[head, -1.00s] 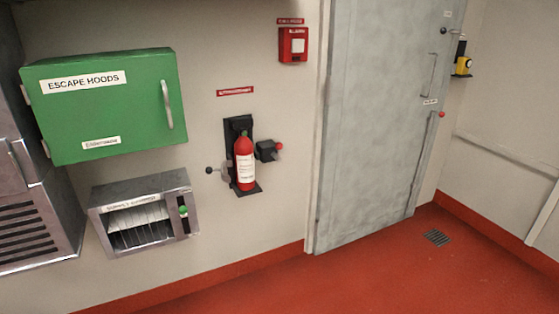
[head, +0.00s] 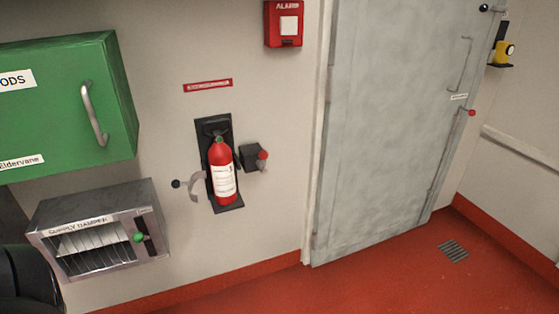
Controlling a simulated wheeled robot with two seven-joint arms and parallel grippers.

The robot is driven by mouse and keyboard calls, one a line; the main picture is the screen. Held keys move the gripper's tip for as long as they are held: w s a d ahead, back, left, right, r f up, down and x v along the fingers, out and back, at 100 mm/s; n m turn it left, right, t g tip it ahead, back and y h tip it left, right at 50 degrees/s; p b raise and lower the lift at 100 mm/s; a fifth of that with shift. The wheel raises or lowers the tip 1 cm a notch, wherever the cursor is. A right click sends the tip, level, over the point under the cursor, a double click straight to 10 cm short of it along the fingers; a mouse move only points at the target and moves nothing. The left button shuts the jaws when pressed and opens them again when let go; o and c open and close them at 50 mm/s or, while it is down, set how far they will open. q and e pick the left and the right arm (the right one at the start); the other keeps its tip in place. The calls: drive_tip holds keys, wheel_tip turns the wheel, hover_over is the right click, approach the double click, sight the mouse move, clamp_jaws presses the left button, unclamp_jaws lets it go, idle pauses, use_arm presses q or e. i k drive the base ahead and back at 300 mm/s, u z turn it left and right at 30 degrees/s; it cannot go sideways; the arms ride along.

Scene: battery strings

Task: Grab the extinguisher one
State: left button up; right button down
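A red fire extinguisher (head: 222,172) with a white label stands upright in a black wall bracket (head: 214,127), in the middle of the head view. A curved grey clamp piece (head: 196,186) with a black knob is at its left side. Whether the clamp closes around the extinguisher cannot be told. Neither of my grippers is in view. A dark rounded part, probably of my own arm, shows at the lower left edge.
A green cabinet (head: 62,110) and a metal supply damper box (head: 98,222) stick out from the wall at left. A red alarm box (head: 286,24) is above right. A grey door (head: 385,125) stands right of the extinguisher. The red floor (head: 350,285) is clear, with a drain grate (head: 453,251).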

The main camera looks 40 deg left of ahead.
sight(221, 161)
drive_tip(key=u, duration=0.05)
drive_tip(key=i, duration=1.05)
drive_tip(key=u, duration=0.4)
